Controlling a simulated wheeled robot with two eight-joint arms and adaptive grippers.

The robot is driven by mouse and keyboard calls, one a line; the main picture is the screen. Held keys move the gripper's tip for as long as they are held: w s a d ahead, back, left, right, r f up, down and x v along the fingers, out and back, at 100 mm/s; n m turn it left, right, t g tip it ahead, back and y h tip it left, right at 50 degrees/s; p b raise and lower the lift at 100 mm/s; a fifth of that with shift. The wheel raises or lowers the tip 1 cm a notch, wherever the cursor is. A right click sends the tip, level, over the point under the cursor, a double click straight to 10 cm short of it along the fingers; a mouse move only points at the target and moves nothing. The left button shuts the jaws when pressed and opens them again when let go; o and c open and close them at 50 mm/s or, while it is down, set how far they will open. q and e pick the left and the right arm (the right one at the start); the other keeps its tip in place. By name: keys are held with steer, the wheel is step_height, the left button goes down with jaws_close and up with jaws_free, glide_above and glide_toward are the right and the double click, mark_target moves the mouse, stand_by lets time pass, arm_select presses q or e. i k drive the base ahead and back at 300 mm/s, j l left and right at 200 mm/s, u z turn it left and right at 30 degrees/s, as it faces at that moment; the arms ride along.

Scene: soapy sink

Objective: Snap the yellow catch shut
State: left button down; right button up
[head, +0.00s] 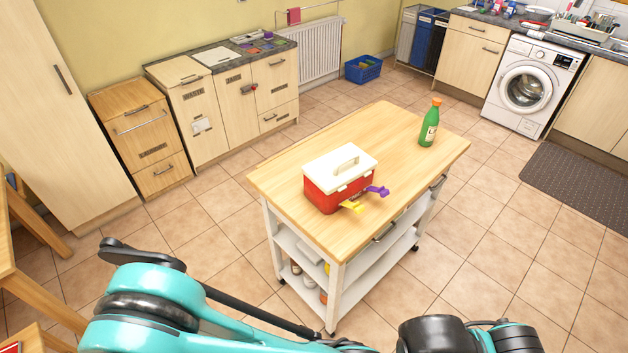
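A red box (325,197) with a white lid (341,163) stands on the wooden top of a kitchen trolley (400,125). The lid is down on the box and has a handle on top. The yellow catch (352,208) sticks out from the box's front side, low and pointing away from the wall, so it looks open. A purple catch (378,191) sticks out in the same way to its right. My teal arms show along the bottom edge of the head view. Neither gripper can be made out, and nothing touches the box.
A green bottle with an orange cap (429,124) stands at the trolley's back right corner. The trolley's lower shelves (350,270) hold several items. Most of the trolley top and the tiled floor around it are clear. A blue crate (363,69) is on the floor by the radiator.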

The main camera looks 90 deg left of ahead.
mark_target(357, 209)
steer(key=i+u, duration=0.15)
steer(key=u, duration=0.35)
steer(key=i+u, duration=0.2)
steer(key=u, duration=0.25)
steer(key=i+u, duration=0.15)
steer(key=u, duration=0.35)
steer(key=i+l+u, duration=0.1)
steer(key=u, duration=0.4)
steer(key=i+l+u, duration=0.1)
steer(key=l+u, duration=0.2)
steer(key=u, duration=0.15)
